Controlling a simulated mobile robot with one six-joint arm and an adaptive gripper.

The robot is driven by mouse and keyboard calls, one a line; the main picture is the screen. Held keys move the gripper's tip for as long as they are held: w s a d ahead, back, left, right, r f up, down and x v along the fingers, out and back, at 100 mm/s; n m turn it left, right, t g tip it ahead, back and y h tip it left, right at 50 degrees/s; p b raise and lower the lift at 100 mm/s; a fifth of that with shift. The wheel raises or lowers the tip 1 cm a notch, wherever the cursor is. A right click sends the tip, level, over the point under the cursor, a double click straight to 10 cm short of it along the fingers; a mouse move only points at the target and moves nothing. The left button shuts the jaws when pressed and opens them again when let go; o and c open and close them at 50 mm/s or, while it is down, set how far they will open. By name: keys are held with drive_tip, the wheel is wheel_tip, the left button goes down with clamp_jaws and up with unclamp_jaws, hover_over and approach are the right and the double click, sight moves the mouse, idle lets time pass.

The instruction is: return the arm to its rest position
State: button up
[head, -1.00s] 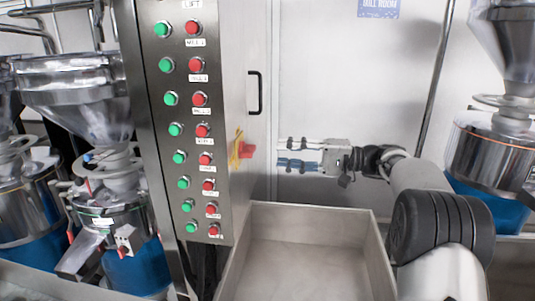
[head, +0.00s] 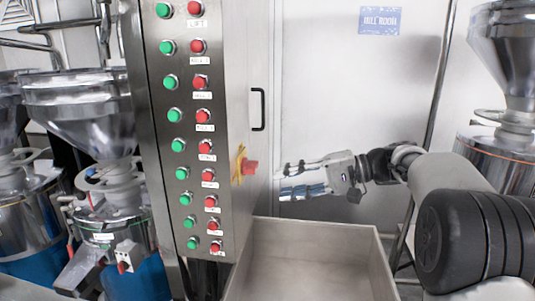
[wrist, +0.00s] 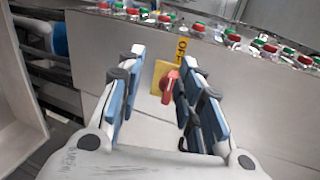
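My gripper (head: 283,181) is in front of the grey door, to the right of the steel control cabinet (head: 243,95). Its fingers point left, level with the red rotary switch (head: 250,167) on a yellow plate on the cabinet's side. In the wrist view my gripper (wrist: 160,85) has its blue-padded fingers spread with nothing between them. The red switch (wrist: 168,86) shows beyond, framed by the gap and apart from the fingers. My arm reaches in from the right.
A steel bin (head: 310,228) stands open below my gripper. The cabinet front has rows of green and red buttons (head: 203,117). Grinders with funnel hoppers stand at left (head: 85,125) and right (head: 505,65). A black handle (head: 258,110) is on the cabinet.

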drive_tip(key=s+a+f+h, duration=0.1)
drive_tip(key=s+f+h, duration=0.25)
drive_tip(key=s, duration=0.65)
drive_tip(key=s+a+f+h, duration=0.15)
drive_tip(key=s+h, duration=0.35)
drive_tip(key=s, duration=0.5)
drive_tip(key=s+d+f+n+t+h, duration=0.1)
drive_tip(key=s+d+f+h, duration=0.2)
drive_tip(key=s, duration=0.4)
drive_tip(key=s+d+f+n+t+h, duration=0.1)
drive_tip(key=s+d+f+h, duration=0.2)
drive_tip(key=s+d+f, duration=0.3)
drive_tip(key=shift+s+d+f+n, duration=0.2)
drive_tip(key=shift+s+f+n, duration=0.1)
drive_tip(key=shift+s, duration=0.8)
drive_tip(key=shift+c, duration=0.5)
